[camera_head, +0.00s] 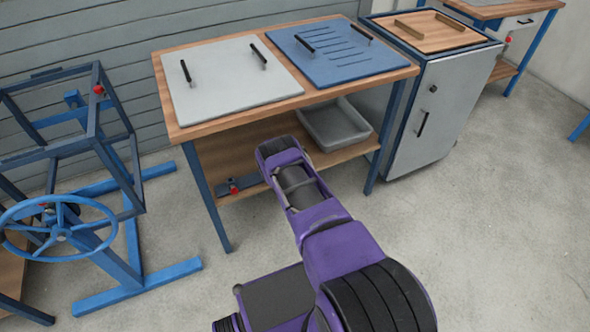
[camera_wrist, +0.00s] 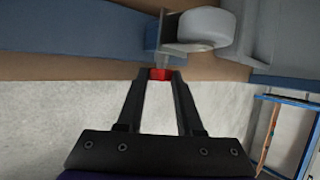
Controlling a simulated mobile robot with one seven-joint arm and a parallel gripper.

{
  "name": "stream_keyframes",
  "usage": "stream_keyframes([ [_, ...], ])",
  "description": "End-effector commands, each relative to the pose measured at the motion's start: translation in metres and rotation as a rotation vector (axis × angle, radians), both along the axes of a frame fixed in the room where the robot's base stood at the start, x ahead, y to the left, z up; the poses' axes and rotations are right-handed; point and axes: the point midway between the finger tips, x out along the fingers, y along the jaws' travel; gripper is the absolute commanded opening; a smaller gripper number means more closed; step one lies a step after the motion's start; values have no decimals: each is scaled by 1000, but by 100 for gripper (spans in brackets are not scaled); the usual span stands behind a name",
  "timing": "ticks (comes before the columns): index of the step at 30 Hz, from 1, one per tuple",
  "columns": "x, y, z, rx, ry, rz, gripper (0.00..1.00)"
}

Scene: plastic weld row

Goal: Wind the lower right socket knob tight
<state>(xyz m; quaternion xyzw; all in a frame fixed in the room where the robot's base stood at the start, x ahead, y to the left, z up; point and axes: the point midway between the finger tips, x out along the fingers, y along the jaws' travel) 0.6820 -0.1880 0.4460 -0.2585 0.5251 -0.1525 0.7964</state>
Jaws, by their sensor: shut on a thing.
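In the wrist view my gripper (camera_wrist: 161,78) has its two dark fingers closed at the tips on a small red knob (camera_wrist: 160,74). The knob sits at the end of a short blue socket piece (camera_wrist: 152,38), beside a grey bracket and a pale rounded wheel-like part (camera_wrist: 205,27). The fingers cover the sides of the knob, so its turn and tightness cannot be told. In the head view my purple arm reaches towards the workbench's lower shelf; the gripper and this knob are hidden there.
The wooden-topped bench (camera_head: 172,113) carries a grey and a blue panel. A grey tray (camera_head: 335,125) and a bar with a red knob (camera_head: 233,189) lie on its shelf. A blue frame with a handwheel (camera_head: 62,232) stands left, a grey cabinet (camera_head: 430,120) right.

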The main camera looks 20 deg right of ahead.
Motion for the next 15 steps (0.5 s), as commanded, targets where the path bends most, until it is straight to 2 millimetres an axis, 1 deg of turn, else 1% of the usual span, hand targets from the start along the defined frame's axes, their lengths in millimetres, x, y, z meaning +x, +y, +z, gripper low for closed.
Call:
stream_keyframes([
  [6,1,1,0,-52,-4,0,0],
  [15,0,0,0,-65,-4,-2,0],
])
